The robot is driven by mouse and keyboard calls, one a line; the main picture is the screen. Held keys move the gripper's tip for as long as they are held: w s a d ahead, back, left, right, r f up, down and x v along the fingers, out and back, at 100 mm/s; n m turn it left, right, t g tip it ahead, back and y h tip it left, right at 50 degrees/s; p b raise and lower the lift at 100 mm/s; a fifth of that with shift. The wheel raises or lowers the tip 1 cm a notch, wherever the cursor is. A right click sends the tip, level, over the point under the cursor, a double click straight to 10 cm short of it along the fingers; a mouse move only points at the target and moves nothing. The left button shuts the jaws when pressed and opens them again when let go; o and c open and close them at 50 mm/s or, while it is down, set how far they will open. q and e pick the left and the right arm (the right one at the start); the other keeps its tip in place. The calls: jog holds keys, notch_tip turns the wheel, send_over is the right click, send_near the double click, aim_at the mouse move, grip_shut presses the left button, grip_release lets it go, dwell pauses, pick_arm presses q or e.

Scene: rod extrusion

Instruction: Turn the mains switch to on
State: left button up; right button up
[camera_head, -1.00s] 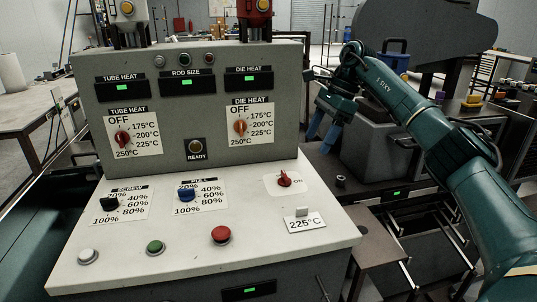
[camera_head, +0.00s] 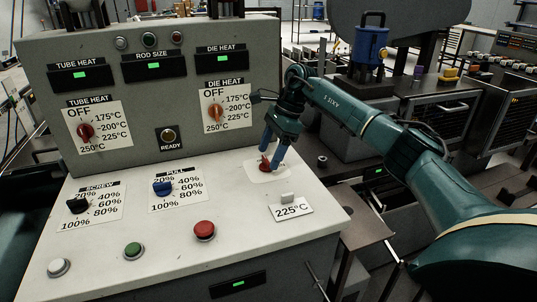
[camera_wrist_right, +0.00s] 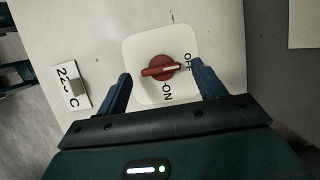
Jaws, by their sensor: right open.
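The mains switch (camera_head: 265,165) is a red rotary knob on a white plate at the right of the console's sloped top. In the right wrist view the knob (camera_wrist_right: 160,68) shows a pale stripe pointing towards the OFF label (camera_wrist_right: 187,62); the ON label (camera_wrist_right: 167,92) is nearer the gripper. My right gripper (camera_head: 272,158) is at the switch in the head view, its blue fingers pointing down. In the wrist view the gripper (camera_wrist_right: 161,72) is open, one finger on each side of the knob, with gaps and no visible contact. My left gripper is out of view.
A 225°C card (camera_head: 292,210) on a small stand is close to the switch. A red button (camera_head: 204,231) and the blue pull knob (camera_head: 162,188) are to its left. The upright console panel with the die heat knob (camera_head: 215,113) rises behind.

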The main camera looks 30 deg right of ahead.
jog(key=shift+w+a+f, duration=0.1)
jog(key=shift+a+f, duration=0.15)
jog(key=shift+f, duration=0.4)
jog(key=shift+c, duration=0.4)
jog(key=c, duration=0.9)
